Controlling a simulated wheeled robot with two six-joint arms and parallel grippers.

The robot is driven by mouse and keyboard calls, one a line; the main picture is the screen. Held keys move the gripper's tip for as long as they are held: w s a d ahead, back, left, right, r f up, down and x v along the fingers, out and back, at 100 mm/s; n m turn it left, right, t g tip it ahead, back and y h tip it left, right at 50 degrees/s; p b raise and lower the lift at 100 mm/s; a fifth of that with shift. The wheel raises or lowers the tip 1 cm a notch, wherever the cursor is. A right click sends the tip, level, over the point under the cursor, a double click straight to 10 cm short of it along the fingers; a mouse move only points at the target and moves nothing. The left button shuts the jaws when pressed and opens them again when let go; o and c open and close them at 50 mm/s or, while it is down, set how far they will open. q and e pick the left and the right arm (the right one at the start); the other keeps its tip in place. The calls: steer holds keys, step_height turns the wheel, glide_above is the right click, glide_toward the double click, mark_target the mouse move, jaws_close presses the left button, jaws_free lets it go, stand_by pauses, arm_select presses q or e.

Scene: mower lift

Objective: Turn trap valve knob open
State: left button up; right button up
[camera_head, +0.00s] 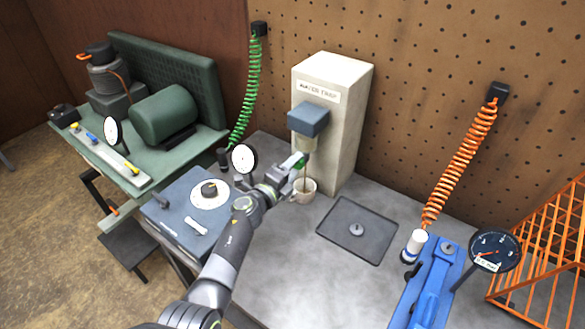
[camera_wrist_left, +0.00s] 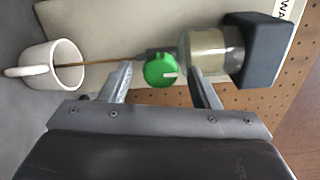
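The water trap has a blue-grey cap (camera_head: 308,118) and a clear bowl (camera_wrist_left: 209,52) with brownish content, mounted on a cream column (camera_head: 338,120). The green trap valve knob (camera_wrist_left: 160,70) shows in the left wrist view, with a pale mark on its right side. My left gripper (camera_head: 299,163) is open, its fingers on either side of the knob with small gaps visible. A thin brown stream (camera_wrist_left: 110,60) runs from the valve into a white cup (camera_wrist_left: 62,68). The cup also shows below the trap in the head view (camera_head: 304,190). My right gripper is out of view.
A dark tray (camera_head: 350,240) with a small round part lies right of the cup. A blue tool (camera_head: 432,285) and gauge (camera_head: 495,251) stand at the front right. A blue-grey box (camera_head: 180,232) and white dial (camera_head: 243,158) stand left. A green compressor (camera_head: 163,115) is at far left.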

arm_select(q)
steer(key=shift+s, duration=0.15)
steer(key=p+v, duration=0.2)
steer(key=v, duration=1.5)
steer(key=shift+a, duration=0.15)
